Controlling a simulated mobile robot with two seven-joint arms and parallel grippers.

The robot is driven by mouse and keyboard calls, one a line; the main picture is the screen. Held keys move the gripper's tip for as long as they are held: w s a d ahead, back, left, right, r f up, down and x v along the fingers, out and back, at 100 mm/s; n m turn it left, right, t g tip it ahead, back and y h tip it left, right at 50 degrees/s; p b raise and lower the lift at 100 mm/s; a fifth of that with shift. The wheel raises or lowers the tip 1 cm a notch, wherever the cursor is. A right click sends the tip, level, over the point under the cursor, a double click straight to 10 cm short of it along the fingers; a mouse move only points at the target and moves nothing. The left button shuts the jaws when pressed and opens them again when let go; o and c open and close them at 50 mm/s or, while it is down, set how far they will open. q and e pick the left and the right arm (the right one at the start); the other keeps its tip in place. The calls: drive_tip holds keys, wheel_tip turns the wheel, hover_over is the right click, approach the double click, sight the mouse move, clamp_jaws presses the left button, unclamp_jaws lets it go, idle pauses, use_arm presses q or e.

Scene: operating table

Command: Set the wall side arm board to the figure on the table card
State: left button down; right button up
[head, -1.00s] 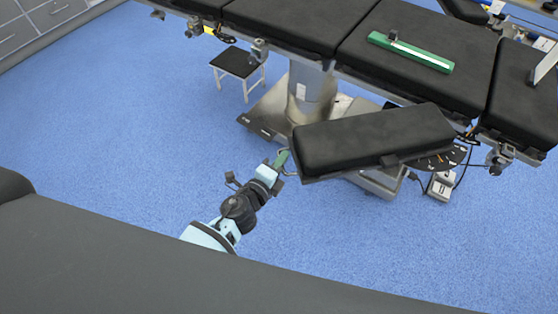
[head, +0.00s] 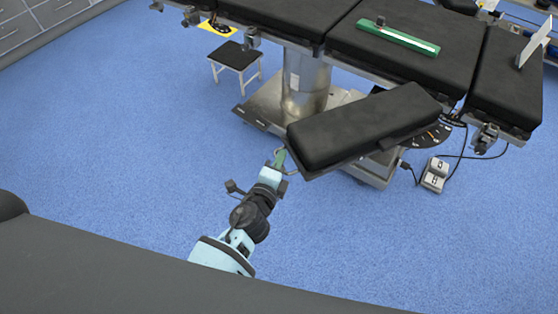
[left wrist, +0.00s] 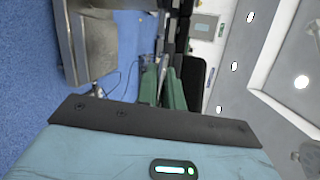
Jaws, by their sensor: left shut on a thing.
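A black padded arm board (head: 365,125) juts out at an angle from the near side of the operating table (head: 450,90). A dark dial plate with markings and an orange pointer (head: 432,134) shows under its right end; its figures are too small to read. My left gripper (head: 279,160) is shut on the metal handle (head: 284,172) at the board's left end. In the left wrist view my green fingers (left wrist: 163,86) are close to the dark pad (left wrist: 192,75). A white table card (head: 534,42) stands on the right table section; its face is not readable. My right gripper is out of view.
A green bar with a white strip (head: 398,37) lies on the table top. A stool (head: 236,63) stands at the left of the table base (head: 265,106). A pedal box (head: 434,175) with cables lies on the floor at right. The blue floor around my left arm is clear.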

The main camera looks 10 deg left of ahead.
use_arm(q)
drive_tip(key=shift+s+d, duration=0.3)
drive_tip(key=shift+s, duration=0.1)
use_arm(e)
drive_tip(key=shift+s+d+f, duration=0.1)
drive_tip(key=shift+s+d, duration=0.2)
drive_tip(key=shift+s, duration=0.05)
use_arm(q)
drive_tip(key=c, duration=1.8)
unclamp_jaws()
